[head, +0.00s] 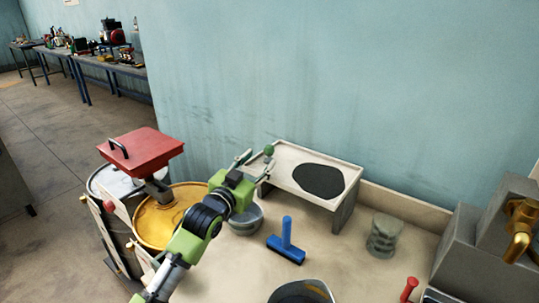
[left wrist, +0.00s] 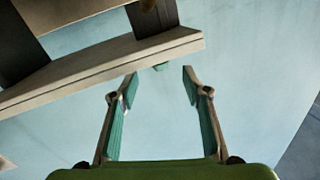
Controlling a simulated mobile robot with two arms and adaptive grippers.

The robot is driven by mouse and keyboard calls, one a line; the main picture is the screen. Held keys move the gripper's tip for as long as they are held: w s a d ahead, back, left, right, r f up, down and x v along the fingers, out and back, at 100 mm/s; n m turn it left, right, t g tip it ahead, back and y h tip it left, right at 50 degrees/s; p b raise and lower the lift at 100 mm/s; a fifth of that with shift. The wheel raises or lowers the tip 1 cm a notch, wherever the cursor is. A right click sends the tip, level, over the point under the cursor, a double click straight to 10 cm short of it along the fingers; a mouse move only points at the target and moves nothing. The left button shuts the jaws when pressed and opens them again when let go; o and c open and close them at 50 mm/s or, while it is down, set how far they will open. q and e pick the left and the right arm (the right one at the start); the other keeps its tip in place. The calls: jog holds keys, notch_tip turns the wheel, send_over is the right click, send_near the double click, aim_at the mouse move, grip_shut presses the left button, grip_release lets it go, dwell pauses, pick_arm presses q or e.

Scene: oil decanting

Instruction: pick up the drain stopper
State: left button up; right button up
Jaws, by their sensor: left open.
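A small green knob (head: 268,150), which looks like the drain stopper, sits at the left end of the raised cream stand (head: 285,158). In the left wrist view a piece of this green knob (left wrist: 161,67) shows just under the stand's edge (left wrist: 150,50), between and beyond the fingertips. My left gripper (head: 256,158) is open and empty, its fingers pointing toward the knob. In the left wrist view the gripper (left wrist: 160,78) has its fingers spread wide with nothing between them. The lower part of the knob is hidden. My right gripper is not in view.
A dark patch (head: 318,180) covers part of the stand's top. On the bench are a grey bowl (head: 245,220), a blue scraper (head: 286,243), a ribbed grey container (head: 383,235) and a red-handled item (head: 409,288). Drums and a red box (head: 145,150) stand left. A wall rises behind.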

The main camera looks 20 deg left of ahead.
aim_at(266, 153)
pick_arm(q)
jog(key=shift+w+d, duration=0.1)
jog(key=shift+w, duration=0.9)
jog(key=shift+w+f, duration=0.1)
jog(key=shift+w, duration=0.1)
jog(key=w, duration=0.2)
jog(key=w+d, duration=0.1)
jog(key=w, duration=0.1)
jog(key=shift+w+p, duration=0.4)
jog(key=shift+w, duration=0.2)
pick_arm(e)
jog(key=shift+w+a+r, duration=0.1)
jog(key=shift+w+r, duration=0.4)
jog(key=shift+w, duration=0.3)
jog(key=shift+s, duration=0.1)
pick_arm(q)
grip_shut()
